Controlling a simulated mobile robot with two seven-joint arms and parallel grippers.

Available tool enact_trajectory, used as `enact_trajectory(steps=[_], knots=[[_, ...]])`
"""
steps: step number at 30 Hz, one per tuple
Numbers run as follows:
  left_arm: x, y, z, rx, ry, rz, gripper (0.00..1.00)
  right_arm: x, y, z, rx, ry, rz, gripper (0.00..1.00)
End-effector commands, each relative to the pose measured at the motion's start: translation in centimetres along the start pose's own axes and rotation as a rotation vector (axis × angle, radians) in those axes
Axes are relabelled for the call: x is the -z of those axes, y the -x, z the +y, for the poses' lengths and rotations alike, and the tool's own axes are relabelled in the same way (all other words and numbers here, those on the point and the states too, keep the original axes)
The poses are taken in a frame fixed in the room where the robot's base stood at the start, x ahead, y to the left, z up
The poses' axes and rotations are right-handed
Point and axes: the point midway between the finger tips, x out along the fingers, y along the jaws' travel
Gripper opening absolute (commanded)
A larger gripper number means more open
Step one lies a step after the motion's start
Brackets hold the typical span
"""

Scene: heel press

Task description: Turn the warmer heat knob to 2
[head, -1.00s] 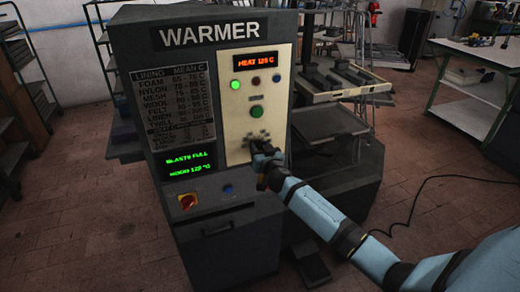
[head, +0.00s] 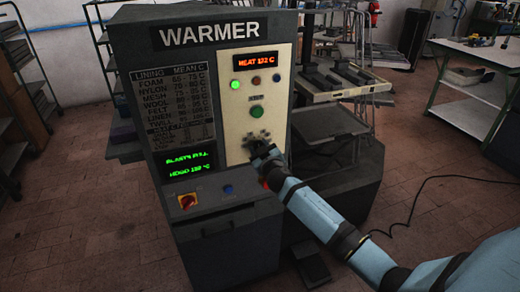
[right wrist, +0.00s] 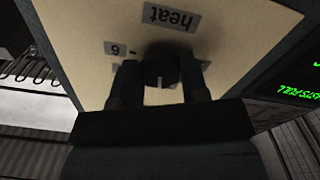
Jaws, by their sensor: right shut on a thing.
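The warmer (head: 205,110) is a dark cabinet with a cream control panel (head: 238,97) on its front. My right gripper (head: 262,152) is at the lower part of that panel. In the right wrist view, the gripper (right wrist: 160,85) is shut on the dark heat knob (right wrist: 163,65), one finger on each side. A "heat" label (right wrist: 171,17) appears upside down beside the knob, and a label reading 6 or 9 (right wrist: 115,48) lies to its left. The knob's pointer setting cannot be read. In the head view the gripper mostly hides the knob. My left gripper is not in view.
A red heat display (head: 256,61) reads about 132 C. Green and blue-grey buttons, a green text screen (head: 190,163) and a red-yellow switch (head: 187,202) are nearby. A tray rack (head: 345,80) stands right of the warmer. A workbench (head: 480,60) is at the far right.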

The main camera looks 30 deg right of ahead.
Motion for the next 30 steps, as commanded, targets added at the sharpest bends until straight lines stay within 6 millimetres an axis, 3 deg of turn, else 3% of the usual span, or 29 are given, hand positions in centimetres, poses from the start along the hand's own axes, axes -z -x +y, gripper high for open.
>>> enact_trajectory(steps=[18,30], knots=[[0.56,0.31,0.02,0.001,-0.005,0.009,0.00,0.01,0.01,0.04,0.000,0.547,-0.001,0.17],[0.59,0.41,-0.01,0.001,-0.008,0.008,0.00,-0.01,0.00,0.04,0.000,0.728,-0.001,0.17]])
